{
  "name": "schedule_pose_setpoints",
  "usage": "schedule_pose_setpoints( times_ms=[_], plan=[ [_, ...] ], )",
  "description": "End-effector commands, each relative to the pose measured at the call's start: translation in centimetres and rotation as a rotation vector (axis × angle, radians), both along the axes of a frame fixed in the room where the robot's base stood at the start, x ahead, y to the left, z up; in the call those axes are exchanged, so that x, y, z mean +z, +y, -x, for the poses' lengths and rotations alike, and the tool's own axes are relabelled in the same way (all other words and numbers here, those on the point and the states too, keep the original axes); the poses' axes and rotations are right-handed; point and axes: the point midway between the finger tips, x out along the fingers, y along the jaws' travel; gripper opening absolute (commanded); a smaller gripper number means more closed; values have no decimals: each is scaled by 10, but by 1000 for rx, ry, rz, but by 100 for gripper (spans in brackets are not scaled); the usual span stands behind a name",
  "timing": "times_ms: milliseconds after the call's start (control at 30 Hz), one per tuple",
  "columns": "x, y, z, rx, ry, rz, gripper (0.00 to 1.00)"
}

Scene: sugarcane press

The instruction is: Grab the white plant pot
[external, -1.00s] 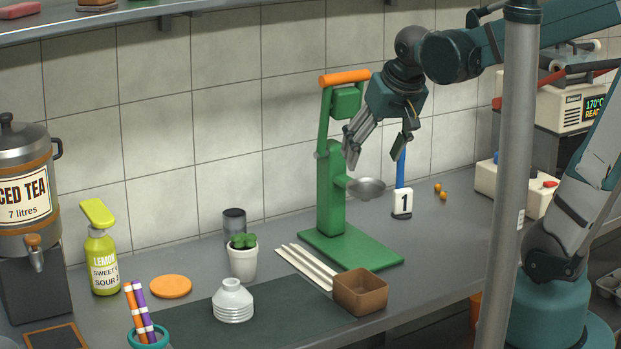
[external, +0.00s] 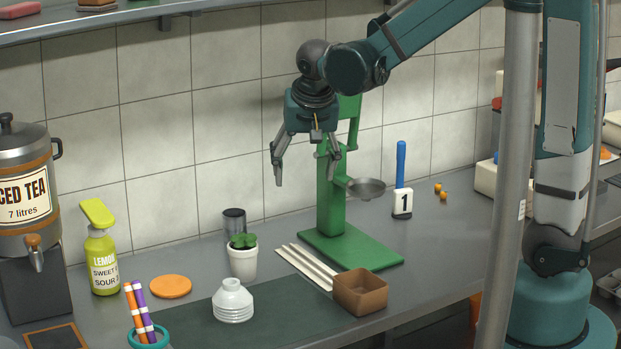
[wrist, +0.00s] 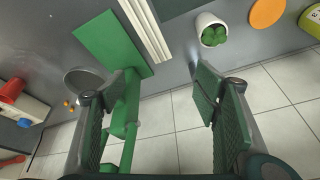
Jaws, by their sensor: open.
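The white plant pot (external: 243,264) stands upright on the grey counter, with a small green plant (external: 243,241) in it. In the wrist view the pot (wrist: 206,20) is near the top, right of the middle, with the plant (wrist: 214,36) facing the camera. My gripper (external: 307,181) is open and empty, above the counter and to the right of the pot, higher than it and in front of the green press. In the wrist view its two fingers (wrist: 160,95) are spread wide, and the pot lies beyond the right finger. Nothing hides the pot.
The green press (external: 331,200) stands right of the pot. White sticks (external: 304,266), a brown box (external: 360,292), a white ribbed bottle (external: 233,302), a dark cylinder (external: 234,221) and an orange disc (external: 171,286) surround it. The tiled wall is behind.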

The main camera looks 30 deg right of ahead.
Motion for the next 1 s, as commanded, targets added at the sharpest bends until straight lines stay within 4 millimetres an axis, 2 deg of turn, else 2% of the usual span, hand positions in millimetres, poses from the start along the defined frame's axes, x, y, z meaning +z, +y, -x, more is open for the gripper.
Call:
schedule_pose_setpoints(
  times_ms=[200,533,800,1000],
  plan=[
    [-22,30,-20,-57,12,8,62],
    [-60,76,-44,-151,18,23,62],
    [-96,113,-56,-227,17,38,62],
    [-116,131,-60,-267,12,46,62]
  ],
)
